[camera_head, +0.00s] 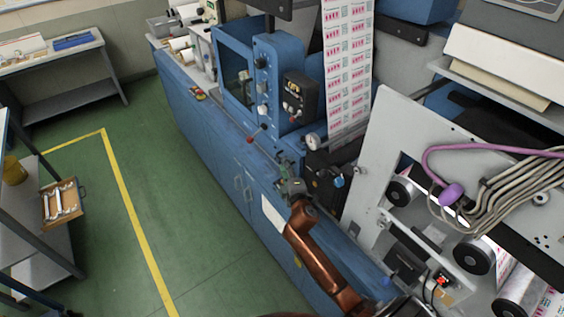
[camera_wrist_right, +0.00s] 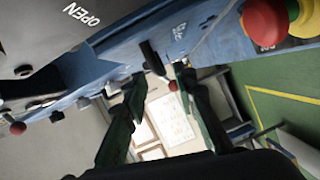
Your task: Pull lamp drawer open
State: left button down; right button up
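My right gripper (camera_head: 287,172) is at the front of the blue machine, below the pressure gauge. In the right wrist view its two dark green fingers (camera_wrist_right: 158,84) stand apart, with no object clearly held between them. A short black bar (camera_wrist_right: 150,58) on a blue part and a small red ball knob (camera_wrist_right: 172,86) show close to the fingertips; I cannot tell whether they touch. A grey panel marked OPEN (camera_wrist_right: 78,20) is at upper left. I cannot tell which part is the lamp drawer or its handle. My left gripper is not in view.
A black control box (camera_head: 298,97), the gauge (camera_head: 312,141) and a red knob (camera_head: 249,140) sit near my right gripper. The printed web (camera_head: 348,70) hangs behind. Blue cabinets (camera_head: 215,150) run along the machine; the green floor (camera_head: 165,190) in front is clear.

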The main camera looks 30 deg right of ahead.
jog(key=x, duration=0.2)
jog(key=shift+w+f, duration=0.1)
jog(key=shift+w, duration=0.2)
jog(key=shift+w+d, duration=0.2)
jog(key=shift+w, duration=0.1)
jog(key=shift+w+d, duration=0.1)
jog(key=shift+w, duration=0.1)
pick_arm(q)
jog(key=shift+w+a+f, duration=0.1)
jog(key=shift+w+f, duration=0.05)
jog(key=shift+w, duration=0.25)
pick_arm(e)
grip_shut()
